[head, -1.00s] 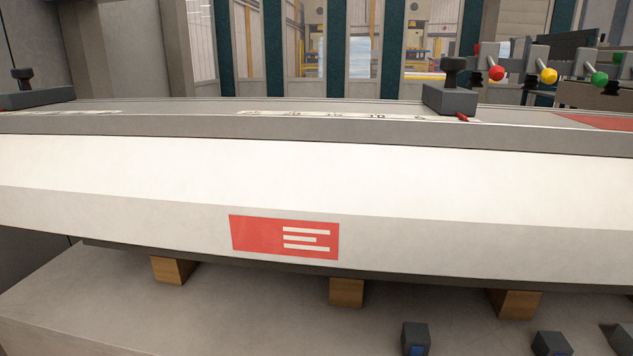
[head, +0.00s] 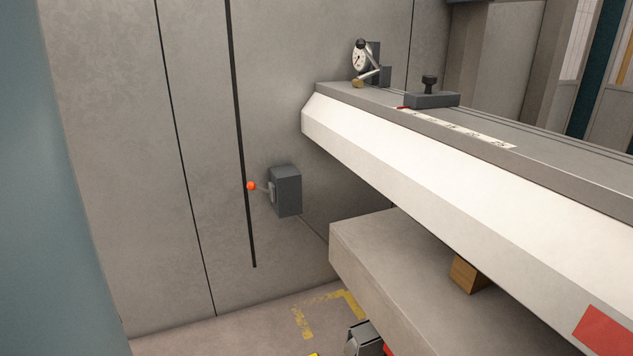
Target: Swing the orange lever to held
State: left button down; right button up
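The orange lever (head: 252,186) is a short thin rod with an orange ball at its end. It sticks out to the left, roughly level, from a dark grey box (head: 286,191) on the grey wall panel. Markings for its positions are too small to see. Neither of my grippers shows clearly in the head view, and nothing is seen touching the lever.
The machine's white-fronted beam (head: 420,165) juts out right of the lever box, with a grey lower ledge (head: 400,260) beneath. A dial gauge (head: 361,57) and a black-knobbed stop block (head: 431,97) sit on top. Yellow tape (head: 326,300) marks the floor.

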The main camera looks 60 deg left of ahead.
aim_at(251, 185)
jog(key=u, duration=2.25)
